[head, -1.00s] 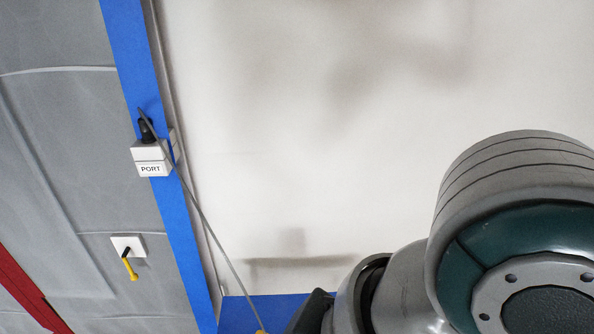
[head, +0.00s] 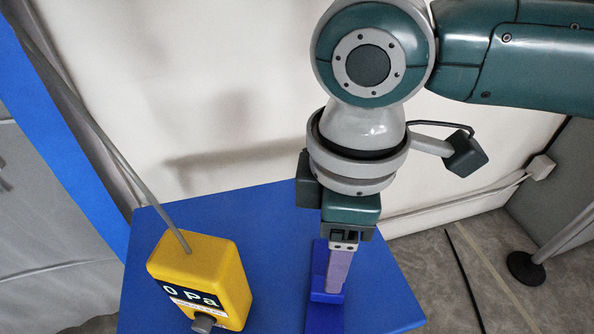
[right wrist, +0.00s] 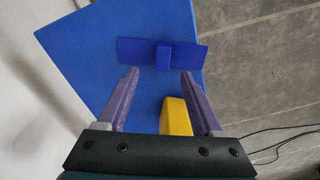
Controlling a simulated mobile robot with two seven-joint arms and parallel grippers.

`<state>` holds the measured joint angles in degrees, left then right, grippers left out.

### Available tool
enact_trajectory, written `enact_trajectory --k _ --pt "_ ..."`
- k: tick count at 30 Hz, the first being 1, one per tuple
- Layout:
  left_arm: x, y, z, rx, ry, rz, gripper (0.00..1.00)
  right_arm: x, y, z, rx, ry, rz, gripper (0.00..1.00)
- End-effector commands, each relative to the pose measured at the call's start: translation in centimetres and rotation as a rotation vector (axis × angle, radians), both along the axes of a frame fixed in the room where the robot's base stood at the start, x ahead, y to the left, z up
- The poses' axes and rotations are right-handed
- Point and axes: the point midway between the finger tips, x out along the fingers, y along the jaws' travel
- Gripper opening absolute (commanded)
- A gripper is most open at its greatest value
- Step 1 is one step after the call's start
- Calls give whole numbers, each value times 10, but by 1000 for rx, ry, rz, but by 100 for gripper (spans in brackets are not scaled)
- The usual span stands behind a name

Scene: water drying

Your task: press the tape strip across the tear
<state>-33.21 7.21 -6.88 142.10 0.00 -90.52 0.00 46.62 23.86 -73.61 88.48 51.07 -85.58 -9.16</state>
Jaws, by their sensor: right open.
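The tape strip, a dark blue flat piece with a raised block across its middle, lies on the blue table; it shows in the right wrist view (right wrist: 188,54) and, partly covered by my gripper, in the head view (head: 320,262). My right gripper (head: 337,288) points down over the strip. In the right wrist view its purple fingers (right wrist: 160,72) are apart and empty, one on each side of the block's line, with the block just beyond the tips. I cannot tell their height above the table. I cannot make out a tear in either current view. My left gripper is not in view.
The blue table (head: 255,225) carries a yellow meter (head: 203,265) reading "0 Pa", with a grey hose (head: 110,145) rising up-left. A grey sheet wall with blue edging (head: 75,160) stands left. A dark stand base (head: 525,268) is on the floor at right.

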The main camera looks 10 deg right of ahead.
Motion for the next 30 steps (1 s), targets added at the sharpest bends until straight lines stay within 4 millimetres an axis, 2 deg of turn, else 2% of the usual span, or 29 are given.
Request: enact_trajectory --k 1,3,15,24,30 --pt "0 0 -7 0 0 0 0 -1 0 -12 -2 2 0 68" --pt "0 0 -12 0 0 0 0 -1 0 -23 -2 2 0 68" --pt "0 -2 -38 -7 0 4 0 -4 2 -78 -1 0 0 68" --pt "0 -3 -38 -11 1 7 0 -4 2 -81 0 0 0 68" --pt "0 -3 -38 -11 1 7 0 -4 2 -81 0 0 1 46"
